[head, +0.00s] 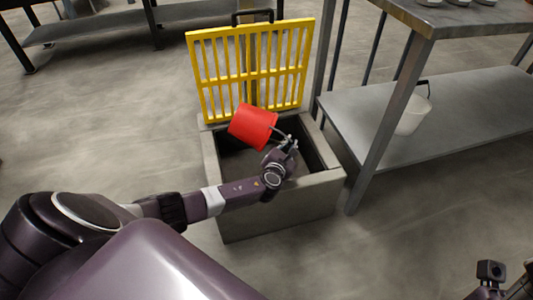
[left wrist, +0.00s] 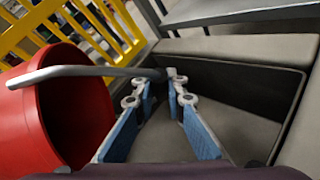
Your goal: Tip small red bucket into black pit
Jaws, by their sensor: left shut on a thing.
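The small red bucket (head: 252,125) hangs tilted above the pit, its mouth toward the right and my gripper. In the left wrist view the bucket (left wrist: 30,125) shows its open side and a dark red inside; no contents can be made out. My left gripper (head: 289,146) is shut on the bucket's grey handle (left wrist: 75,72), with the blue-padded fingers (left wrist: 172,82) closing at its end. The pit (head: 285,205) is a raised grey box with dark inner walls, open at the top. My right gripper (head: 505,280) shows only partly at the bottom right corner.
A yellow grate (head: 249,70) stands upright at the pit's back edge. A steel table (head: 440,15) with a lower shelf (head: 390,140) stands close on the right, with a white bucket (head: 413,118) on the shelf. The floor left of the pit is clear.

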